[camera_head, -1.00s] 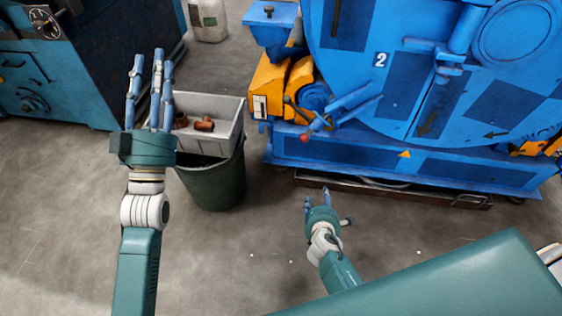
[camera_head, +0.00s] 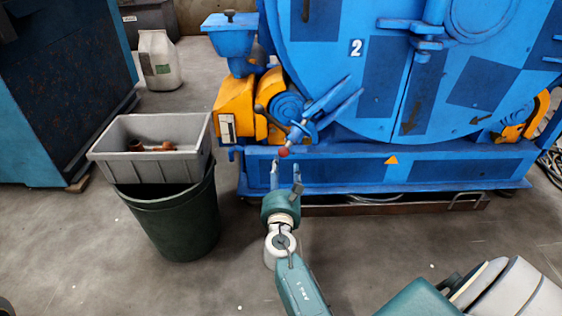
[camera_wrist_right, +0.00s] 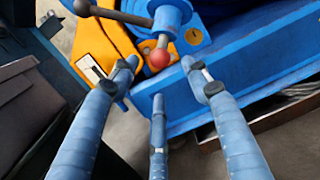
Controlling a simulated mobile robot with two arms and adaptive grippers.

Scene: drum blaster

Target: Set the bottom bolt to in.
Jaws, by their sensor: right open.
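The blue drum blaster (camera_head: 375,178) stands in front of me with its big round drum marked 2. A lever with a red ball knob (camera_head: 284,152) sticks out at its lower left. The red knob also shows in the right wrist view (camera_wrist_right: 158,58). Blue bars (camera_head: 325,104) angle across the drum's lower left edge. I cannot tell for sure which fitting is the bottom bolt. My right gripper (camera_head: 286,174) is open, fingers pointing toward the machine, just below the red knob in the head view. In the wrist view its spread fingers (camera_wrist_right: 158,78) hold nothing. My left gripper is out of view.
A grey bin (camera_head: 105,158) with brown pipe fittings sits on a dark green barrel (camera_head: 180,228) at the left. A blue cabinet (camera_head: 60,90) is at far left. The floor before the machine is mostly clear.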

